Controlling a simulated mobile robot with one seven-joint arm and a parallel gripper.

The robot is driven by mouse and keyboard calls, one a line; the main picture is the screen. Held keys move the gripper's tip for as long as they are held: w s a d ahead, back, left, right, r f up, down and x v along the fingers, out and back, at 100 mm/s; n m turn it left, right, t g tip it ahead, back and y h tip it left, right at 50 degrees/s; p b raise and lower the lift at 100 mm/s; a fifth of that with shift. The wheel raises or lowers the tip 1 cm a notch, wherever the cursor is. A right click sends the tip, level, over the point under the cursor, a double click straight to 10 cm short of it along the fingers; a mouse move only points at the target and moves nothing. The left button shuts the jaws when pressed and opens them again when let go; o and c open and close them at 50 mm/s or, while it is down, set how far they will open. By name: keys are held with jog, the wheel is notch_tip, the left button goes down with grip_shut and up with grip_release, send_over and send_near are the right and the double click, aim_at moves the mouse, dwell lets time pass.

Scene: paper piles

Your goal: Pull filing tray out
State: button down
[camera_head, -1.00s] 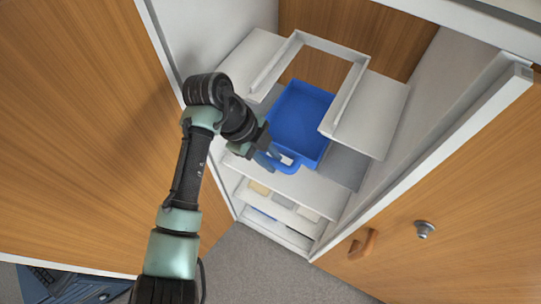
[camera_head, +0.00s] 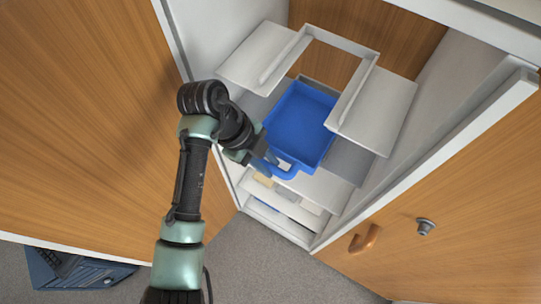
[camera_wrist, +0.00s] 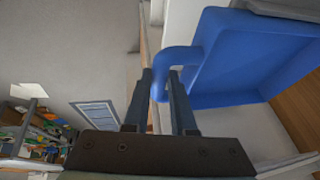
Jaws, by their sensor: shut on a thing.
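The blue filing tray (camera_head: 300,124) sits in the white cabinet, between two white side shelves, with its front end pointing toward me. Its looped blue handle (camera_head: 283,169) is at the near left corner area. My gripper (camera_head: 267,163) is at that handle. In the wrist view the tray (camera_wrist: 235,55) is at the upper right, and its handle (camera_wrist: 180,55) runs down between the two fingers of my gripper (camera_wrist: 163,85), which are shut on it. The tray looks empty.
A wooden door (camera_head: 80,120) stands open on the left, another (camera_head: 450,200) with a handle (camera_head: 364,238) on the right. White side shelves (camera_head: 372,110) flank the tray. Lower shelves hold paper piles (camera_head: 285,195). Grey floor (camera_head: 260,265) lies in front.

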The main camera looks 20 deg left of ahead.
jog(key=s+a+p, duration=0.1)
jog(key=s+p, duration=0.3)
jog(key=s, duration=0.5)
jog(key=s+a+p, duration=0.2)
jog(key=s+p, duration=0.3)
jog(key=s, duration=0.4)
jog(key=shift+s+a+p, duration=0.25)
jog(key=shift+a+p, duration=0.05)
dwell(2.7)
dwell(0.4)
